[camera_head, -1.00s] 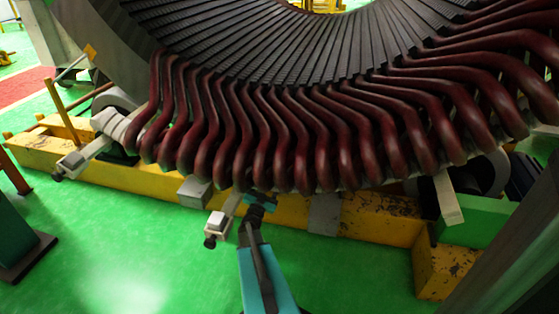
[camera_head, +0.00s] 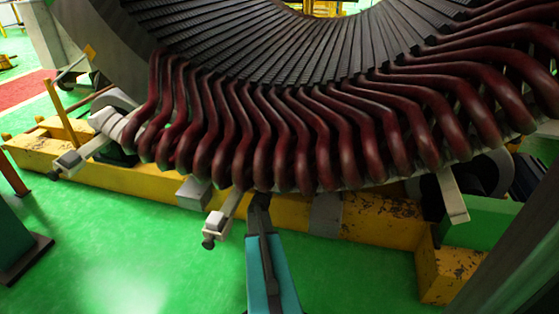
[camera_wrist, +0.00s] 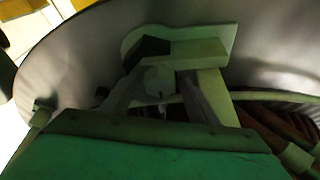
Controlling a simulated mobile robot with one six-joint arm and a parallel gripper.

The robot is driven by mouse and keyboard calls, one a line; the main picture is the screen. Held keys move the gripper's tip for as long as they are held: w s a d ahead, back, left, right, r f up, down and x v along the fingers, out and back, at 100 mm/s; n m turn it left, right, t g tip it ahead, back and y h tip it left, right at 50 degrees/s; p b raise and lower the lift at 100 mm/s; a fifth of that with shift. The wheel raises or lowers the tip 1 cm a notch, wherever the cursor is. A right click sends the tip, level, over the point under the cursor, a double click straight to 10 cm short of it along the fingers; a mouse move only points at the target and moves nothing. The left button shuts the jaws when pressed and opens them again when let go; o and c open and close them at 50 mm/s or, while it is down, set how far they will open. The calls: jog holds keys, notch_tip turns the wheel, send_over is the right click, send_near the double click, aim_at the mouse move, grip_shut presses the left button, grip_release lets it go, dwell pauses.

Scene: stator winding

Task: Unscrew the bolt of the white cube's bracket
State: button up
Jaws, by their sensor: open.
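The white cube (camera_head: 216,222) hangs below the front of the coils in the head view, with a dark round knob (camera_head: 208,243) under it. A pale bracket bar (camera_head: 232,204) runs from it up under the coils. My teal arm comes up to the right of the cube; its end is hidden under the coils. In the wrist view my gripper (camera_wrist: 158,92) has its fingers apart. A small rounded grey piece, perhaps the bolt, shows between them; contact cannot be told. Beyond them is a pale bracket (camera_wrist: 200,52) with a dark faceted piece (camera_wrist: 150,47).
Dark red coils (camera_head: 290,140) of the stator hang close above my arm. A yellow beam (camera_head: 375,222) runs behind it. Similar brackets stand at the left (camera_head: 72,160) and right (camera_head: 452,197). The green floor (camera_head: 130,260) in front is clear.

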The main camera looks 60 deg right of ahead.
jog(key=c, duration=1.1)
jog(key=shift+o, duration=0.2)
jog(key=shift+n+t, duration=0.4)
jog(key=shift+n, duration=0.5)
jog(key=n+t, duration=0.1)
jog(key=n, duration=0.1)
jog(key=n+t+p, duration=0.1)
jog(key=n, duration=0.2)
jog(key=shift+s+t+y+p, duration=0.1)
jog(key=shift+t+y+p, duration=0.2)
jog(key=shift+y, duration=0.1)
jog(key=n+t+y, duration=0.1)
jog(key=n, duration=0.3)
jog(key=n+t+y+p, duration=0.1)
jog(key=n+t, duration=0.1)
jog(key=n, duration=0.2)
jog(key=shift+t, duration=0.3)
jog(key=n+y, duration=0.1)
jog(key=n, duration=0.2)
jog(key=n+t+y, duration=0.1)
jog(key=n+y, duration=0.1)
jog(key=n, duration=0.2)
jog(key=shift+p, duration=0.3)
jog(key=n+y, duration=0.2)
jog(key=n, duration=0.3)
jog(key=shift+g, duration=0.3)
